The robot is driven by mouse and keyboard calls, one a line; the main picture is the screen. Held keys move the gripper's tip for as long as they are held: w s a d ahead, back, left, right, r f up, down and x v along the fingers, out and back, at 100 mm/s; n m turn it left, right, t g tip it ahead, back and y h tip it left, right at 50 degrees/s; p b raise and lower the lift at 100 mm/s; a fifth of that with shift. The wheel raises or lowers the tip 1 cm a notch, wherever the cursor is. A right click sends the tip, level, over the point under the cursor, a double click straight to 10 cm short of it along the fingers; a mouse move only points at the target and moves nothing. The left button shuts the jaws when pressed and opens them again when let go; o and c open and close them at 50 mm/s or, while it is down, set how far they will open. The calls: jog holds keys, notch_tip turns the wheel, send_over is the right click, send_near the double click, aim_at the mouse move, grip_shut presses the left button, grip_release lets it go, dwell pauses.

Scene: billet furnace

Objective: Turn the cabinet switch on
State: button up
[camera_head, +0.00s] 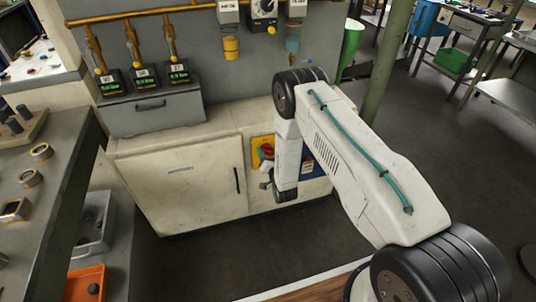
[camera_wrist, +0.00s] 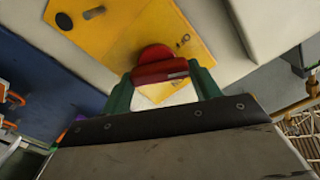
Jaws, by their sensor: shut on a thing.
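The cabinet switch is a red rotary handle (camera_wrist: 160,68) on a yellow plate (camera_wrist: 120,30), which fills the upper middle of the wrist view. My gripper (camera_wrist: 163,85) has its two green fingers on either side of the red handle, shut on it. In the head view the red switch (camera_head: 266,150) and its yellow plate (camera_head: 257,160) show on the cabinet front, just left of my forearm. My arm hides part of the plate's right side there. My gripper's fingers are hard to make out in the head view.
The cream cabinet (camera_head: 180,185) has a door with a dark handle (camera_head: 237,180). A blue panel (camera_head: 313,160) lies right of the switch. A workbench (camera_head: 40,215) stands at the left, with a grey bin (camera_head: 95,222) and an orange bin (camera_head: 86,284) beside it.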

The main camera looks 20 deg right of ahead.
jog(key=m, duration=0.6)
jog(key=shift+d+f, duration=0.1)
jog(key=m, duration=0.5)
jog(key=shift+f+m, duration=0.1)
jog(key=shift+m, duration=0.3)
jog(key=o, duration=1)
jog(key=s, duration=0.8)
jog(key=shift+w, duration=0.1)
